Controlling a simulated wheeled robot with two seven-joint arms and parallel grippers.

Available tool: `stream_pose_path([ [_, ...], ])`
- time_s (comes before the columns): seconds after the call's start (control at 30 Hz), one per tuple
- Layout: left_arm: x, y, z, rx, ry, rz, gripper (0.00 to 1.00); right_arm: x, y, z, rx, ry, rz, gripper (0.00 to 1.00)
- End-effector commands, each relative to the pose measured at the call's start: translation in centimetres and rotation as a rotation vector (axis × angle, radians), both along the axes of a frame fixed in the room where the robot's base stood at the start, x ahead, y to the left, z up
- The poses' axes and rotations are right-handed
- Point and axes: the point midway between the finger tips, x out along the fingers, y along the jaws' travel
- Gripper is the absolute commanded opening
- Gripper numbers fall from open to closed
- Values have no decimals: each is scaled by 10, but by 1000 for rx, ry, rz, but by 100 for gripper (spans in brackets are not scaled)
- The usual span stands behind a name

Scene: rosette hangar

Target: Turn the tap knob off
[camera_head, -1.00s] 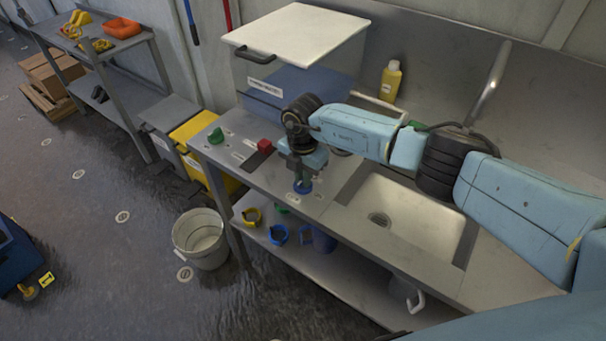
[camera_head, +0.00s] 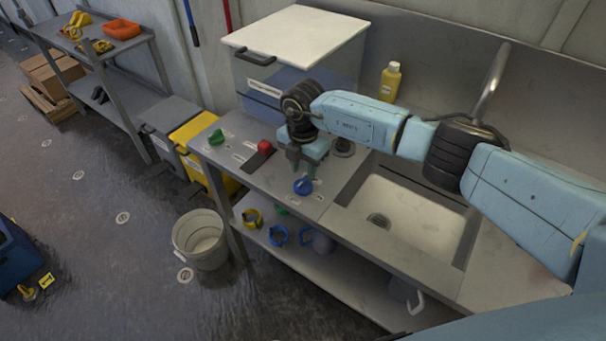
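A blue knob (camera_head: 302,187) sits on the metal counter (camera_head: 340,215), just left of the sink. Its handle part points to the upper right. My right gripper (camera_head: 302,168) hangs pointing down just above and behind the blue knob; its fingers look apart, with nothing seen between them. A green knob (camera_head: 217,137) and a red knob (camera_head: 264,147) sit farther left on the counter. The curved tap spout (camera_head: 490,85) rises behind the sink basin (camera_head: 415,215); no water stream shows. My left gripper is not in view.
A lidded clear bin (camera_head: 255,75) and a yellow bottle (camera_head: 390,82) stand at the back of the counter. Blue and yellow rings lie on the lower shelf (camera_head: 335,270). A bucket (camera_head: 200,238) stands on the floor at the left.

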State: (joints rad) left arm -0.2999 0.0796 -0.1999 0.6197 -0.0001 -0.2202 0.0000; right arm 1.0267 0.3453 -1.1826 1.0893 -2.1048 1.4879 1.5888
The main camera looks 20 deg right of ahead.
Motion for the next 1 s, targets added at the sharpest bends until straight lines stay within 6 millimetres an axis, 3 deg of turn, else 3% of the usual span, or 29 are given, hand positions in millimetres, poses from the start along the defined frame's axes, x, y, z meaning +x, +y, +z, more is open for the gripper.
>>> stream_pose_path([
  [0.2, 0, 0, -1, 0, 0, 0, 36, 1, 0, 53, 1, -4, 0, 35],
  [0.4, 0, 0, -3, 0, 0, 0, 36, 1, 0, 85, 1, -3, -1, 35],
  [0.6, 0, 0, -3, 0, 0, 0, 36, 0, -1, 98, 0, -1, -2, 35],
  [1.0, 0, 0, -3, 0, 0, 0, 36, 0, 0, 98, 1, -1, -2, 35],
])
